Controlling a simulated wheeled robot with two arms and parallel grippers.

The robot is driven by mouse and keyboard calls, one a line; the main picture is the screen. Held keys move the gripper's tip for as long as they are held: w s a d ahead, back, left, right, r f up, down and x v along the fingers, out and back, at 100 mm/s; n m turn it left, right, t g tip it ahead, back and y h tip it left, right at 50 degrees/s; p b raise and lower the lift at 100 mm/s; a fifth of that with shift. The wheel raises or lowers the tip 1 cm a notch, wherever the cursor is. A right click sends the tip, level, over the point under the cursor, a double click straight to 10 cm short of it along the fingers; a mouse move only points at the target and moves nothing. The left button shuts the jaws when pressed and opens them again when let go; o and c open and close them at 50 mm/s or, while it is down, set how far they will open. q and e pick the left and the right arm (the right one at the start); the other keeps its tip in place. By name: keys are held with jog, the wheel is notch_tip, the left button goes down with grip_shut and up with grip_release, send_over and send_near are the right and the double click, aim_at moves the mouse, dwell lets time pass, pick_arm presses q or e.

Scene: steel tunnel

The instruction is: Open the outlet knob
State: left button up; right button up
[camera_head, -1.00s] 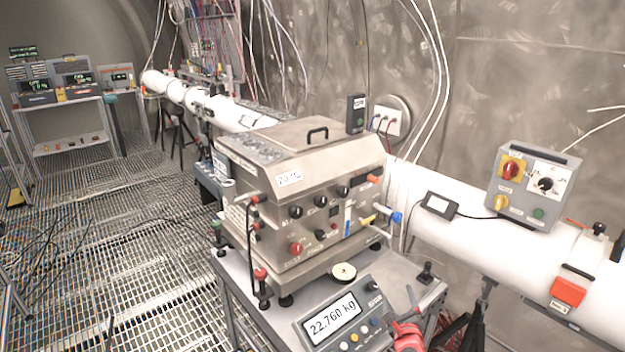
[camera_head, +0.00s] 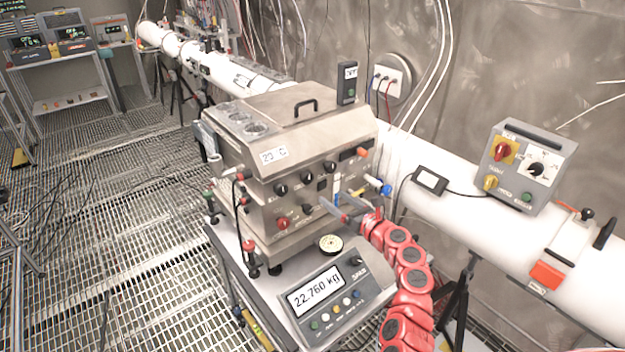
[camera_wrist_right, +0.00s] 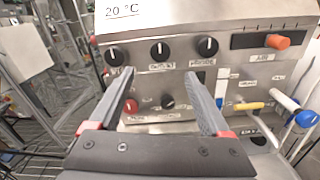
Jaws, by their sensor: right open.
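A steel bath unit (camera_head: 330,130) labelled 20 °C has a front panel with several black knobs, a red knob (camera_head: 281,223), a yellow lever (camera_head: 357,188) and a blue-ended handle (camera_head: 386,189). I cannot read which one is marked outlet. My right gripper (camera_head: 333,207) is in front of the panel's lower part, open and empty. In the right wrist view its fingers (camera_wrist_right: 158,75) point at the panel, with the red knob (camera_wrist_right: 130,106) by the left finger and a black knob (camera_wrist_right: 167,101) between them. The yellow lever (camera_wrist_right: 250,106) is right of the fingers. My left gripper is out of view.
A white pipe (camera_head: 480,225) with a grey control box (camera_head: 525,165) runs along the right. The grated floor at left is mostly open.

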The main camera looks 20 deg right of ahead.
aim_at(309, 179)
jog(key=b+x, duration=0.1)
jog(key=x, duration=0.5)
jog(key=b+x, duration=0.1)
jog(key=x, duration=0.2)
jog(key=shift+a+f+b, duration=0.15)
jog(key=shift+f+b, duration=0.15)
jog(key=shift+b, duration=0.05)
jog(key=shift+w+a+r+b, duration=0.1)
jog(key=shift+w+b, duration=0.1)
jog(key=shift+w, duration=0.25)
jog(key=shift+w+r+b, duration=0.1)
jog(key=shift+w+b, duration=0.05)
jog(key=shift+w, duration=0.25)
grip_shut()
